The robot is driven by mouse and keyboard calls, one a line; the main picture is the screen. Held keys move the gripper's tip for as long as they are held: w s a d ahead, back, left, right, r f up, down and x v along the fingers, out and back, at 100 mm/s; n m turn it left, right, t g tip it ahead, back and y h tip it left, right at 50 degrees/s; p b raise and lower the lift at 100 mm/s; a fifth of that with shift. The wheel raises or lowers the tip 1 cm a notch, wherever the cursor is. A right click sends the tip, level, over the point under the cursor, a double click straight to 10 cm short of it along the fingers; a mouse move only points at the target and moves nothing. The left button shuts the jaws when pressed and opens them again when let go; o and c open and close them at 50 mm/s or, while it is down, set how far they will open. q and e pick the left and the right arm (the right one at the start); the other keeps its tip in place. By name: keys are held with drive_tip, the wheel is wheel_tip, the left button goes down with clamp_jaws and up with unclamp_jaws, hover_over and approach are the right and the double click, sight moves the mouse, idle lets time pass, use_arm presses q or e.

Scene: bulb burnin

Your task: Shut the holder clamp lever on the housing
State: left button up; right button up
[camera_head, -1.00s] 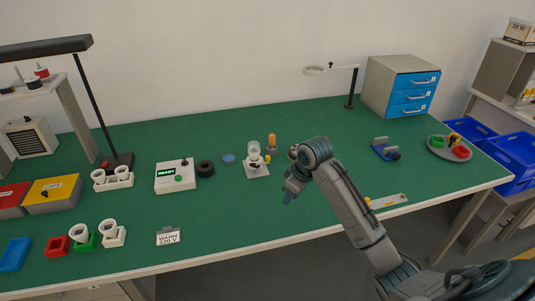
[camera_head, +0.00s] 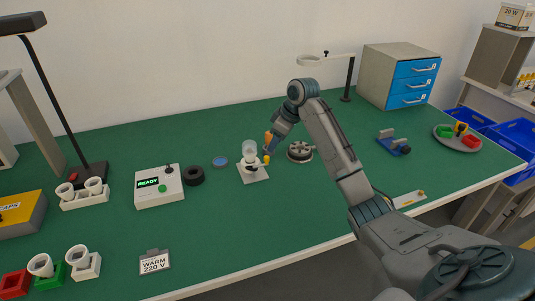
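The white holder (camera_head: 253,177) stands on the green table near the middle, with a pale, cup-like housing (camera_head: 250,149) upright in it. A yellow-orange clamp lever (camera_head: 266,159) shows at the holder's right side. My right gripper (camera_head: 270,148) points down close to the right of the holder, at the lever's upper end. Its fingers are small and partly hidden, so I cannot tell whether they are open or touch the lever. An orange piece (camera_head: 268,137) shows right beside the fingers, partly covered by them. My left gripper is not in view.
A round grey fixture (camera_head: 300,152) stands just right of my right gripper. Left of the holder are a blue disc (camera_head: 220,161), a black ring (camera_head: 194,176) and a white box reading READY (camera_head: 160,190). The table front of the holder is clear.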

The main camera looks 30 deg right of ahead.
sight(267, 157)
drive_tip(key=x, duration=0.7)
drive_tip(key=shift+w+f+p, duration=0.1)
drive_tip(key=shift+p, duration=0.25)
clamp_jaws()
